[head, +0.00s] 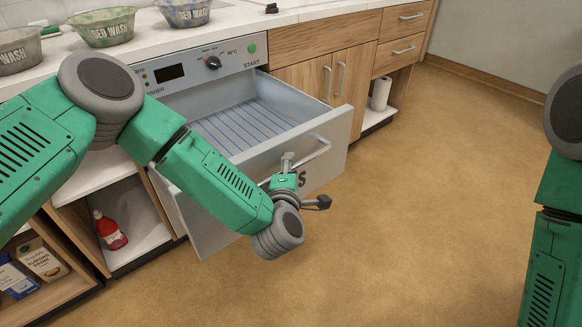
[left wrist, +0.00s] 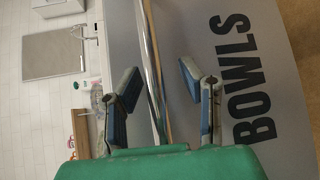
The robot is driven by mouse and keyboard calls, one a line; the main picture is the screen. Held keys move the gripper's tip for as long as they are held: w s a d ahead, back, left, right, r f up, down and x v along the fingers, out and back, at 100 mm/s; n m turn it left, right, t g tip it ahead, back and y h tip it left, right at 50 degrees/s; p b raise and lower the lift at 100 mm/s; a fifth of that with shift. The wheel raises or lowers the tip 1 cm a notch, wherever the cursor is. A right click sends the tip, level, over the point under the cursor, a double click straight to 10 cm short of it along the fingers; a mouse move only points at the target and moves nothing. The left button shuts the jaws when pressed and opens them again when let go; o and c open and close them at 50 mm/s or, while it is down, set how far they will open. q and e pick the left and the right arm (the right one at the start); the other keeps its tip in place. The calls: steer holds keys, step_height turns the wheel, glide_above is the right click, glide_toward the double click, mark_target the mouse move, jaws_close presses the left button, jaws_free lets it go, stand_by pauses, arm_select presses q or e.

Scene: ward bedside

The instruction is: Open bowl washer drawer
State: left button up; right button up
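The bowl washer drawer (head: 228,130) is pulled out from the washer (head: 178,80), with its wire-racked inside showing and empty. Its front (head: 335,155) carries a bar handle (head: 318,152). In the left wrist view the drawer front (left wrist: 220,75) reads "BOWLS". My left gripper (head: 305,181) is at the handle, in front of the drawer. In the left wrist view the two fingers of my left gripper (left wrist: 158,88) stand apart on either side of the handle bar (left wrist: 152,60), with gaps visible. My right gripper is out of view; only my right arm shows at the right edge.
Bowls marked "BED WASH" (head: 103,30) stand on the counter (head: 245,18) above. A red bottle (head: 108,230) and cartons (head: 38,258) sit on low shelves at left. Wooden cabinets (head: 330,62) stand right of the washer. The floor (head: 430,180) at right is clear.

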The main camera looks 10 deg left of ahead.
arm_select(q)
steer(key=shift+s+r, duration=0.1)
steer(key=shift+r, duration=0.05)
steer(key=s+r, duration=0.1)
steer(key=s, duration=1)
steer(key=shift+s+d+r, duration=0.2)
steer(key=shift+s+d, duration=0.15)
steer(key=shift+d, duration=0.05)
steer(key=s+a+f+m+g+h+p, duration=0.35)
steer(key=s+f+m+g, duration=0.35)
steer(key=s+f+m, duration=0.4)
steer(key=s+a+m+g+y+p, duration=0.2)
steer(key=s+a+m+g, duration=0.6)
steer(key=s+a, duration=0.7)
steer(key=shift+s+a+f+m+g+p, duration=0.3)
steer(key=shift+s+m+g+p, duration=0.15)
steer(key=shift+m+p, duration=0.5)
